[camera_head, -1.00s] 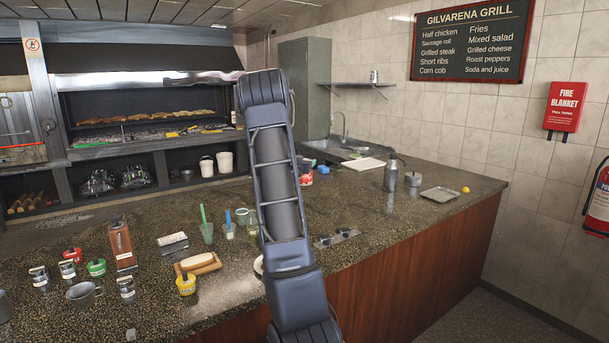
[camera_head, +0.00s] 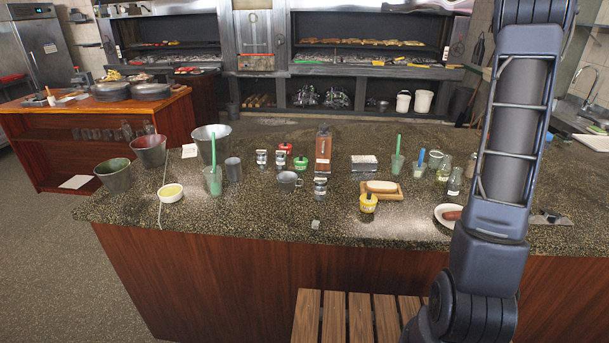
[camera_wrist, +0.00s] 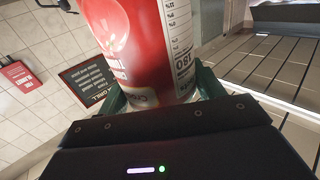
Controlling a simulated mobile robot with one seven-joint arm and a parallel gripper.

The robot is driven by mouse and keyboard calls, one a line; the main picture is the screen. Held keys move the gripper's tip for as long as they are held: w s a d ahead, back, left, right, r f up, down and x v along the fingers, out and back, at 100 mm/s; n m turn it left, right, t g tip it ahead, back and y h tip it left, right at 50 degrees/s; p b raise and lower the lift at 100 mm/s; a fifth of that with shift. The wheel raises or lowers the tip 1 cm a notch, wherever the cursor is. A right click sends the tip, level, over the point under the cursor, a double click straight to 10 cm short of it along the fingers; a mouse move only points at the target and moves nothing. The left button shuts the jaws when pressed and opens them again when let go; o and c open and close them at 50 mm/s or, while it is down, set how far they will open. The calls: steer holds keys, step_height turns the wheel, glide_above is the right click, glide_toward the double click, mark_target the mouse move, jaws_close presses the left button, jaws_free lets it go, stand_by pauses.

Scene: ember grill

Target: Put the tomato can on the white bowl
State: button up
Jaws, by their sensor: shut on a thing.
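The tomato can, red with a white label panel (camera_wrist: 130,45), fills the upper middle of the wrist view. My gripper (camera_wrist: 161,92) is shut on it, with dark green fingers at either side. The can's far end is cut off by the frame. A small white bowl (camera_head: 171,197) with yellow contents stands on the counter's left part in the head view. The gripper and can are not seen in the head view, where my arm rises at the right.
The speckled counter (camera_head: 260,225) carries metal buckets (camera_head: 149,150), a glass with a green stick (camera_head: 213,180), jars, a mug (camera_head: 289,180) and a plate with a sausage (camera_head: 447,222). A thin cord lies beside the bowl. A slatted wooden stool (camera_head: 345,318) stands in front.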

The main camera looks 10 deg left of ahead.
steer(key=w+a+n+t+y, duration=0.25)
steer(key=w+a, duration=0.35)
steer(key=a, duration=0.5)
steer(key=w+a+f+n+t+y, duration=0.1)
steer(key=w+a+n+y, duration=0.15)
steer(key=w+a, duration=0.6)
steer(key=w+a+n+t+y, duration=0.1)
steer(key=w+a+t+y, duration=0.15)
steer(key=a, duration=1.15)
steer(key=w+a+f+n+y, duration=0.1)
steer(key=a+n+y, duration=0.7)
steer(key=a, duration=3)
steer(key=s+a+n+g+y, duration=0.1)
steer(key=s+a+y, duration=0.3)
steer(key=a, duration=0.8)
steer(key=s+a+n+g+y, duration=0.1)
steer(key=s+a+n+y, duration=0.15)
steer(key=s+a, duration=0.65)
steer(key=s+a+n+g+y, duration=0.15)
steer(key=a+y, duration=0.25)
steer(key=a, duration=1.1)
steer(key=s+a+r+n+g+y, duration=0.2)
steer(key=s+a+n+g+y, duration=0.4)
steer(key=s+a, duration=2)
step_height(320, 180, down, 25)
steer(key=s+d+m+h, duration=0.1)
steer(key=s, duration=0.1)
steer(key=shift+g, duration=0.45)
steer(key=shift+d+f, duration=0.1)
steer(key=shift+f, duration=0.05)
